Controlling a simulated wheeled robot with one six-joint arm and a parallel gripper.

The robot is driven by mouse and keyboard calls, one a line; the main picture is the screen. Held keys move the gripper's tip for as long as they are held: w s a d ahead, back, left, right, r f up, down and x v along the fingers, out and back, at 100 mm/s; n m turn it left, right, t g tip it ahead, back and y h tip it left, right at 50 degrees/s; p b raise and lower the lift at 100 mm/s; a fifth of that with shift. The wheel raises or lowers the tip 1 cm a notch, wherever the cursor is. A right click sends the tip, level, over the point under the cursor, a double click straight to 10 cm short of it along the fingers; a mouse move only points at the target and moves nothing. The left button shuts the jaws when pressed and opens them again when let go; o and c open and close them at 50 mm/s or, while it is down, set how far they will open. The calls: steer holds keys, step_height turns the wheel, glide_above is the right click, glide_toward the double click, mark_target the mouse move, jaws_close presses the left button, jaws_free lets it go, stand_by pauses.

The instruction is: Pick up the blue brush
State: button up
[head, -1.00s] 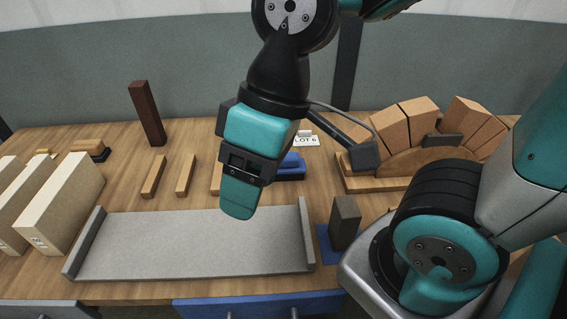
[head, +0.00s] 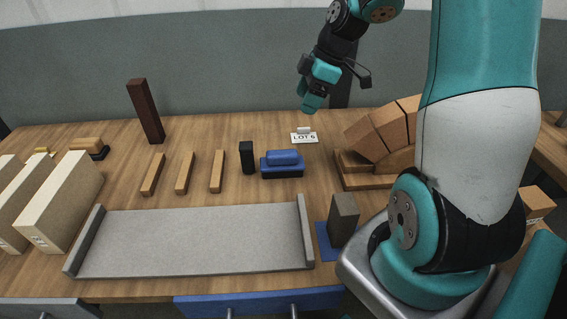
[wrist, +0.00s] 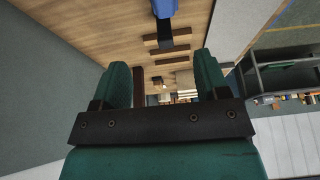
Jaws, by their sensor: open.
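In the wrist view a blue shape, likely the brush (wrist: 165,8), is cut off by the top edge. My gripper (head: 310,104) is raised toward the back of the table, above and beyond the brush and apart from it. The wrist view shows its two green fingers (wrist: 163,78) spread wide with nothing between them.
A black block (head: 247,158) stands close left of the brush. A LOT 6 card (head: 304,138) lies behind it. Several wooden strips (head: 185,173) lie to the left. A grey tray (head: 190,240) is in front. A wooden rack with bricks (head: 375,180) is at the right.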

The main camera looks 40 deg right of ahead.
steer(key=p, duration=0.1)
glide_toward(283, 153)
steer(key=x, duration=0.2)
steer(key=w+x, duration=0.1)
steer(key=x, duration=0.2)
steer(key=shift+r, duration=0.1)
steer(key=shift+s+p+x, duration=0.15)
steer(key=shift+p+x, duration=0.05)
steer(key=shift+x, duration=0.7)
steer(key=shift+s+p+x, duration=0.15)
steer(key=shift+s+x, duration=0.05)
steer(key=shift+x, duration=0.7)
steer(key=shift+s+p+x, duration=0.15)
steer(key=shift+p+x, duration=0.05)
steer(key=shift+x, duration=0.7)
jaws_close()
step_height(283, 153, up, 20)
steer(key=shift+b, duration=0.45)
